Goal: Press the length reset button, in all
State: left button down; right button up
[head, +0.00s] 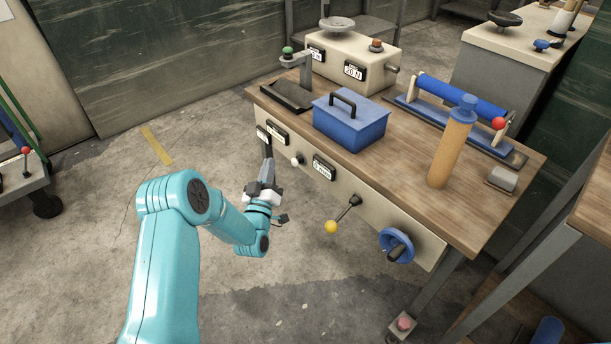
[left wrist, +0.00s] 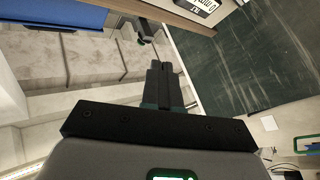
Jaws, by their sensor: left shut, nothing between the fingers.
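My left gripper (head: 268,148) is in front of the bench's beige front panel (head: 365,200), near its left end. Its dark fingers are together and empty; they also show in the left wrist view (left wrist: 165,75). A small white round knob or button (head: 296,161) is on the panel just right of the fingers. Small displays (head: 277,131) and (head: 324,167) are on either side of it. I cannot read which control is the length reset button. I cannot tell whether the fingertips touch the panel. My right gripper is not in view.
A yellow-knobbed lever (head: 331,227) and a blue handwheel (head: 396,245) stick out of the panel further right. A blue box (head: 351,121), an orange cylinder (head: 452,147) and a blue roller (head: 462,96) stand on the bench. A pinkish button (head: 404,324) is low down.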

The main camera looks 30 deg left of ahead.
aim_at(295, 162)
pick_arm(q)
jog(key=s+a+f+y+b, duration=0.1)
jog(key=a+f+b, duration=0.2)
jog(key=f, duration=0.4)
jog(key=shift+s+n+b, duration=0.25)
jog(key=shift+n+b, duration=0.05)
jog(key=shift+b, duration=0.45)
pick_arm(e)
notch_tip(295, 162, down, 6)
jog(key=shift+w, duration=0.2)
pick_arm(q)
jog(key=shift+f, duration=0.1)
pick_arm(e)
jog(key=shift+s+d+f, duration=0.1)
pick_arm(q)
jog(key=w+d+b, duration=0.3)
jog(key=w, duration=0.5)
jog(key=shift+w+d, duration=0.15)
jog(key=shift+d, duration=0.1)
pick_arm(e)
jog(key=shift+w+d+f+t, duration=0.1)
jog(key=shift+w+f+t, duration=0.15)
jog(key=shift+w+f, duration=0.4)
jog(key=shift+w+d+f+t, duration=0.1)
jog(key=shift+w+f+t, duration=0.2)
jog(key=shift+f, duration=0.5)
